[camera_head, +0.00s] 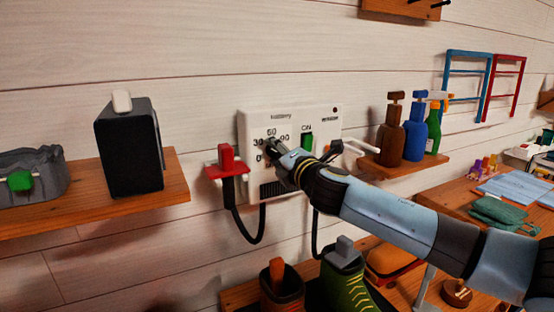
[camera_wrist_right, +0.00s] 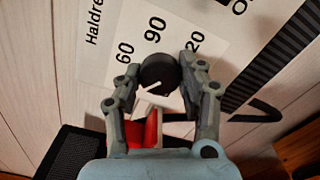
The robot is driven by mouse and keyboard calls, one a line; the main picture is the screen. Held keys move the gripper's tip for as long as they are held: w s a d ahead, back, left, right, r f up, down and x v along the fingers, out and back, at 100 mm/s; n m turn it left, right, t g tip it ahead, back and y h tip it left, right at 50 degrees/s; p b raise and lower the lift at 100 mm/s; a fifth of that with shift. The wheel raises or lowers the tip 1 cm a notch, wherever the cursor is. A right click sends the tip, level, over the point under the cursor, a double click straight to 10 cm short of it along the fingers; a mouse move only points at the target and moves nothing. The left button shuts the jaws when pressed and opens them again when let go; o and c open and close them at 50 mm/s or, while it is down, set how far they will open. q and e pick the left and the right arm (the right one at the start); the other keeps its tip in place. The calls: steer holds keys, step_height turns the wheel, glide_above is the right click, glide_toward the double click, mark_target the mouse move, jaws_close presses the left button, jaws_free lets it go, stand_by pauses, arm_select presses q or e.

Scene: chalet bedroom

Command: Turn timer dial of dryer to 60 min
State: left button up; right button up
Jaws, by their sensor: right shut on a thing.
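The dryer (camera_head: 329,124) is a white wall unit with a printed minute scale on its front, with 30, 60 and 90 legible in the head view. Its timer dial (camera_wrist_right: 158,72) is a small black round knob with a white pointer line. In the wrist view the line slants toward the lower left; I cannot tell exactly which number it marks. My right gripper (camera_head: 273,149) reaches the dial from the lower right. In the wrist view its fingers (camera_wrist_right: 157,84) are on both sides of the dial, shut on it. In the head view they partly hide it. My left gripper is not in view.
A green ON switch (camera_head: 308,141) is right of the dial. Shelves with a black box (camera_head: 133,148) and spray bottles (camera_head: 414,130) flank the dryer. Boots (camera_head: 345,284) stand below.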

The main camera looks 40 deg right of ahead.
steer(key=m+b, duration=0.1)
steer(key=m, duration=0.1)
steer(key=m+b, duration=0.2)
steer(key=m, duration=0.1)
steer(key=shift+f+m, duration=0.2)
steer(key=shift+m, duration=0.1)
steer(key=m+b, duration=0.2)
steer(key=m, duration=0.3)
steer(key=shift+m, duration=0.3)
steer(key=o, duration=1.2)
steer(key=shift+r, duration=0.15)
steer(key=shift+s, duration=0.1)
steer(key=v, duration=1.2)
